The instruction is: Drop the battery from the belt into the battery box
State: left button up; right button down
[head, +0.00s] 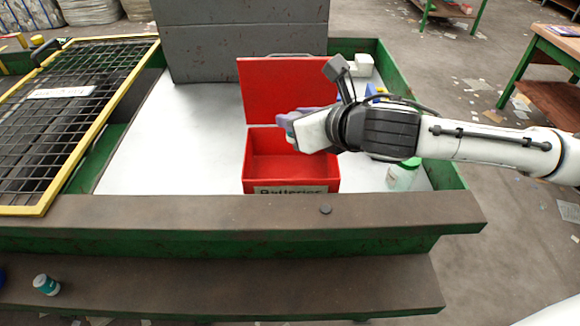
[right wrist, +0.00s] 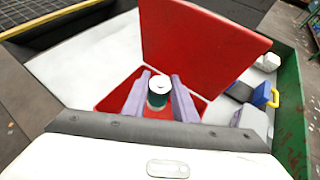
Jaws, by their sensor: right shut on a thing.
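The red battery box (head: 334,184) stands on the white sorting surface with its lid raised at the back and a "Batteries" label on its front. My right gripper (head: 285,123) is over the box opening, above its floor. In the right wrist view, its two purple fingers (right wrist: 160,80) are shut on the battery (right wrist: 158,97), a short cylinder with a pale top and a dark green side. The battery is mostly hidden by the fingers in the head view. The red box (right wrist: 200,45) also shows behind and below it there. My left gripper is not in view.
A grey panel (head: 240,45) stands behind the box. A yellow-framed grille (head: 80,95) lies at left. A green-capped bottle (head: 401,177) and a blue-and-yellow padlock (right wrist: 264,96) are right of the box. A teal-and-white cylinder (head: 46,285) lies on the front ledge. The white surface left is clear.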

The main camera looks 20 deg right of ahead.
jog(key=shift+f, duration=0.6)
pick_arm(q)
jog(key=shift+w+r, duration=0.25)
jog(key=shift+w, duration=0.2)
pick_arm(e)
jog(key=c, duration=1.4)
grip_release()
jog(key=shift+o, duration=0.2)
